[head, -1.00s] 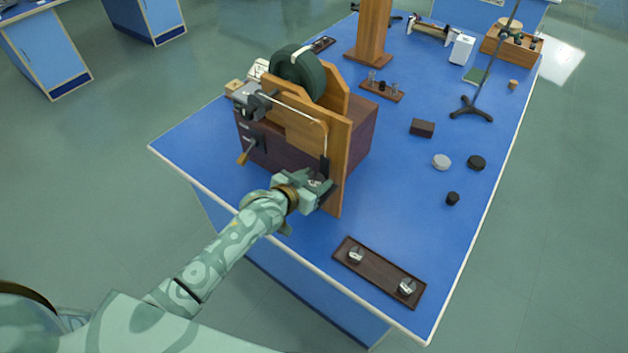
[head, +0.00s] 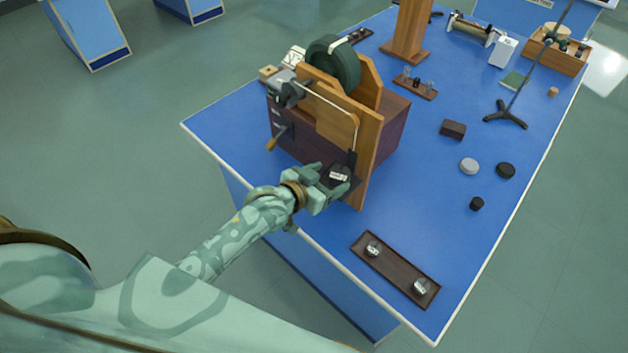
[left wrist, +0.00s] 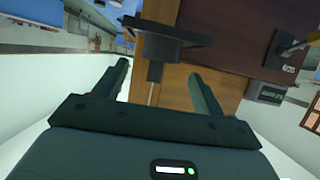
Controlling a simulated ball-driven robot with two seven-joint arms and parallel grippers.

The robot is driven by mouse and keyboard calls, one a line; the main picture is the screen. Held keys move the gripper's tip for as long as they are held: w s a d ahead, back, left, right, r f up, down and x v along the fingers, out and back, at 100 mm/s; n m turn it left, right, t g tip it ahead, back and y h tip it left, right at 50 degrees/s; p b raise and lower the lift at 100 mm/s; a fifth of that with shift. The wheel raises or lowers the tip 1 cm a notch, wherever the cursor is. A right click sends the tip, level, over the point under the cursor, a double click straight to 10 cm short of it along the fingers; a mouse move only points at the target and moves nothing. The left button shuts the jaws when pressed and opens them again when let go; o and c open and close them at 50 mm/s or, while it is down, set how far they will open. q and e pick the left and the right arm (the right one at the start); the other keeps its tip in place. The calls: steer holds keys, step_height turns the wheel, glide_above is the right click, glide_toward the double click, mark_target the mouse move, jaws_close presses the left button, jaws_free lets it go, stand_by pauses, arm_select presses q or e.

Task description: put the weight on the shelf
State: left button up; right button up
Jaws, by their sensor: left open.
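A small silver-topped weight (head: 338,173) shows at the dark shelf (head: 354,182) on the front of the wooden upright (head: 371,150). My left gripper (head: 334,180) is close in front of it, open, its fingers partly covering the weight and shelf. In the left wrist view my two fingers (left wrist: 158,72) are spread apart. A dark flat plate (left wrist: 168,28) lies beyond them, with a short dark stem (left wrist: 155,72) between the fingertips; I cannot tell which part is the weight. My right gripper is not in view.
A dark tray (head: 394,268) with two silver-topped pieces lies near the front edge of the blue bench (head: 455,255). A crank handle (head: 277,137) sticks out left of my gripper. Several small discs and blocks stand to the right, including a grey disc (head: 469,166).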

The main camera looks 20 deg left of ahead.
arm_select(q)
steer(key=v, duration=0.7)
steer(key=s+a+f+g+y, duration=0.15)
steer(key=s+f, duration=0.25)
steer(key=f, duration=0.4)
steer(key=s+a+f+n+g+y, duration=0.15)
steer(key=s+f, duration=0.25)
steer(key=f, duration=0.5)
steer(key=s+a+f+m+g, duration=0.1)
steer(key=s+a+f+g, duration=0.2)
steer(key=f, duration=0.5)
steer(key=s+f+g, duration=0.2)
steer(key=s+f, duration=0.2)
steer(key=s, duration=0.5)
steer(key=s+f+g+y, duration=0.1)
steer(key=s+f, duration=0.3)
steer(key=s, duration=0.5)
steer(key=s+f+g, duration=0.2)
steer(key=s+f, duration=0.3)
steer(key=s, duration=0.4)
steer(key=shift+s+g+y+p, duration=0.2)
steer(key=shift+g+y+p, duration=0.1)
